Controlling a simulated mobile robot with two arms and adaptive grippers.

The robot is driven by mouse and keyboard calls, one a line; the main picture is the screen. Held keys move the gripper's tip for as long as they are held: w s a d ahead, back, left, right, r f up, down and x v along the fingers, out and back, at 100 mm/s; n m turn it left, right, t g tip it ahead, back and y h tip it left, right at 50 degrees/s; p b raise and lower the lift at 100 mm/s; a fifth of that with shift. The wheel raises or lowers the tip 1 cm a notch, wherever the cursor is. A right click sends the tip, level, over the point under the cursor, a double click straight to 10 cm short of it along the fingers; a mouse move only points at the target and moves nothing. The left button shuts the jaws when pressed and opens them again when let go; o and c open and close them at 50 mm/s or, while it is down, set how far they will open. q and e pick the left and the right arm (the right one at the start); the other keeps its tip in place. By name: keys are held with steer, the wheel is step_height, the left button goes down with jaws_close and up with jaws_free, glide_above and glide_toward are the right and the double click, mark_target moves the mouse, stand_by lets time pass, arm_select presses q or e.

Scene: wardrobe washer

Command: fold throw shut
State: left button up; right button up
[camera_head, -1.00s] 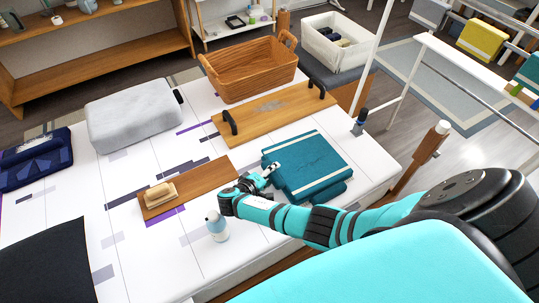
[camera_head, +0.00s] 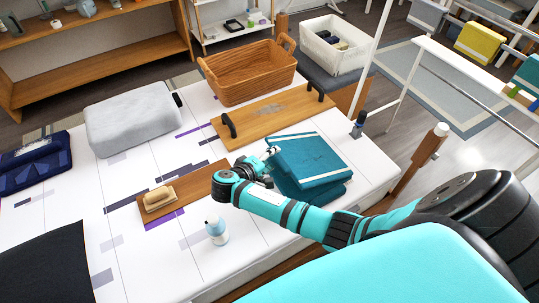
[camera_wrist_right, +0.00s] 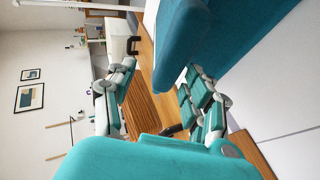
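The teal throw (camera_head: 312,158) lies folded in a layered stack near the right edge of the white patterned bed top. Pale stripes run along its upper layer. My right gripper (camera_head: 272,151) is at the throw's left side, and my arm hides part of its near left corner. My left gripper is not in view.
A wooden tray with black handles (camera_head: 262,112) and a wicker basket (camera_head: 250,72) lie behind the throw. A brush (camera_head: 160,198) on a wooden board (camera_head: 190,190) and a spray bottle (camera_head: 216,230) stand left of my arm. A white post rises at right.

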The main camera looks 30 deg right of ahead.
stand_by(0.3)
steer(key=a+f+p+v, duration=0.1)
steer(key=p+v, duration=0.6)
steer(key=v, duration=1.2)
steer(key=shift+a+f, duration=0.4)
steer(key=shift+a, duration=0.05)
stand_by(0.8)
steer(key=shift+s, duration=0.1)
steer(key=shift+p, duration=0.35)
